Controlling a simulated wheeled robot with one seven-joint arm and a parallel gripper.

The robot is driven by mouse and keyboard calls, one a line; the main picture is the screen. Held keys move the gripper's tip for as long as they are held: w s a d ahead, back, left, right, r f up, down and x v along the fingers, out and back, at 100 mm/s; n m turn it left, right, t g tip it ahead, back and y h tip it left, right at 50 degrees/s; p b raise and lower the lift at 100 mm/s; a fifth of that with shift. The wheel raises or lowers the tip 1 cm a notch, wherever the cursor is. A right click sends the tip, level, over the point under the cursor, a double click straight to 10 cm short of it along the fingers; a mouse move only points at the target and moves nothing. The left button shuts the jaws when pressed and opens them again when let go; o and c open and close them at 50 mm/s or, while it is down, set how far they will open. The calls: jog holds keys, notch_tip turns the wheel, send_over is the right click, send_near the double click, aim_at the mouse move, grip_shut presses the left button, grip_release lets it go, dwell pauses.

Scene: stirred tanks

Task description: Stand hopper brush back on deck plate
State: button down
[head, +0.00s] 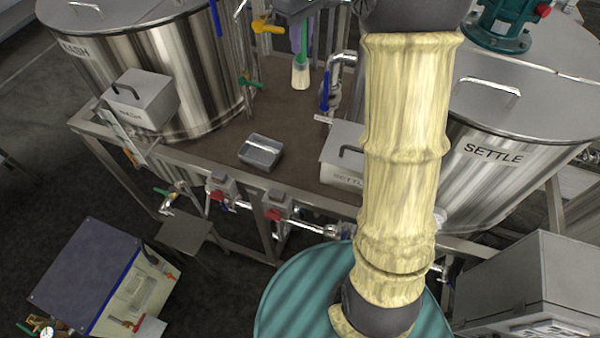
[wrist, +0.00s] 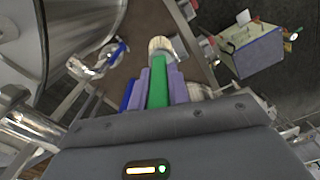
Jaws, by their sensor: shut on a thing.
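The hopper brush (head: 300,73) has a green handle and pale bristles. In the head view it hangs bristles down over the back of the brown deck plate (head: 215,138), between the two tanks. I cannot tell how far its bristles are above the plate. My gripper (head: 303,38) is at the top of that view, partly hidden by its own body, with purple fingers around the handle. The wrist view shows the green handle (wrist: 157,85) squeezed between the purple fingers (wrist: 160,88), with the bristles pointing away, and part of the brown plate (wrist: 143,22) beyond.
A MASH tank (head: 160,75) stands left and a SETTLE tank (head: 500,150) right. A small grey tray (head: 261,153) lies on the plate, with a grey SETTLE box (head: 338,172) to its right. A blue-handled valve pipe (head: 333,88) stands close right of the brush.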

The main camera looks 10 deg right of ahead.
aim_at(301, 67)
jog(key=shift+f, duration=0.4)
jog(key=shift+s+f+b, duration=0.25)
jog(key=shift+b, duration=0.25)
notch_tip(301, 67, down, 2)
jog(key=shift+w+f+b, duration=0.15)
jog(key=shift+f+b, duration=0.05)
jog(key=shift+b, duration=0.9)
notch_tip(301, 67, down, 18)
jog(key=b, duration=1.8)
notch_tip(301, 67, down, 14)
jog(key=p, duration=0.1)
jog(key=shift+r, duration=0.25)
